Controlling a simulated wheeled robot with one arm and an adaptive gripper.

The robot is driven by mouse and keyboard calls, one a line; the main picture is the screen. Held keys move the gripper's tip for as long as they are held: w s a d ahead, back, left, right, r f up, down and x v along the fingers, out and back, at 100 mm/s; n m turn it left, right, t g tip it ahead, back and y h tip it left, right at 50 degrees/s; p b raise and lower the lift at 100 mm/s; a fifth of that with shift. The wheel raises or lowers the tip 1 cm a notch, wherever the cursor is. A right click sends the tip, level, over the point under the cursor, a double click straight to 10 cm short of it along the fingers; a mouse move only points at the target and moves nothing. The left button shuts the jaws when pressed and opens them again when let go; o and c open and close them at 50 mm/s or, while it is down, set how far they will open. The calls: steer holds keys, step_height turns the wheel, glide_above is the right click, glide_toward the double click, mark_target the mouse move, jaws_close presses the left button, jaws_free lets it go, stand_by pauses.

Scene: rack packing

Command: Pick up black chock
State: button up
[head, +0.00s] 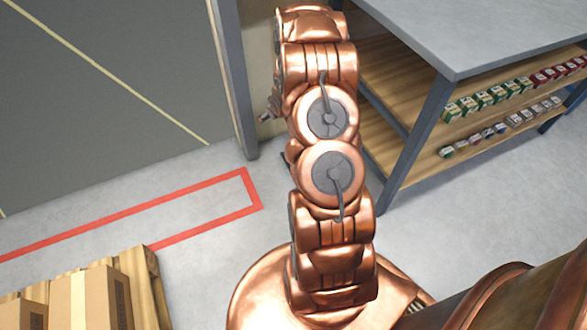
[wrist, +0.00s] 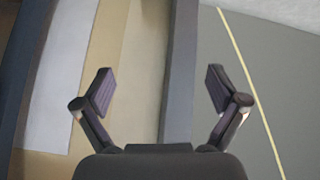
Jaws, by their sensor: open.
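In the wrist view my gripper (wrist: 160,90) is open, with its two dark fingers spread wide and nothing between them. In the head view the gripper is mostly hidden behind my copper-coloured arm. I cannot make out a black chock for certain in either view. A small dark shape (head: 284,158) shows at the left edge of my arm, near the floor by the door frame, but it is too small and covered to identify.
A grey-topped workbench (head: 470,30) with wooden shelves of small boxes stands at the right. A grey door panel (head: 110,80) and its frame (head: 235,90) are at the left. Cardboard boxes (head: 90,300) sit on a pallet at lower left. Red-marked floor (head: 200,205) is clear.

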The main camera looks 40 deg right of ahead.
steer(key=s+d+f+t+b, duration=0.1)
steer(key=f+b, duration=0.4)
steer(key=f, duration=0.6)
steer(key=s+d+f+m+t+h+b, duration=0.1)
steer(key=s+d+f+t+b, duration=0.1)
steer(key=f, duration=1)
steer(key=s+d+f+m+t+b, duration=0.1)
steer(key=d+f+b, duration=0.4)
steer(key=f, duration=0.7)
steer(key=shift+s+d+f+t+h+b, duration=0.15)
steer(key=shift+s+t+h+b, duration=0.15)
steer(key=shift+s+t+b, duration=0.75)
steer(key=shift+w+d+f+g+b, duration=0.15)
steer(key=shift+f+g+b, duration=0.15)
steer(key=shift+b, duration=0.35)
steer(key=shift+b+x, duration=0.35)
steer(key=shift+x, duration=0.6)
steer(key=b+x, duration=0.1)
steer(key=x, duration=0.1)
steer(key=b+x, duration=0.2)
steer(key=shift+f, duration=0.45)
steer(key=shift+w+d, duration=0.15)
steer(key=shift+w, duration=0.15)
steer(key=shift+c, duration=0.3)
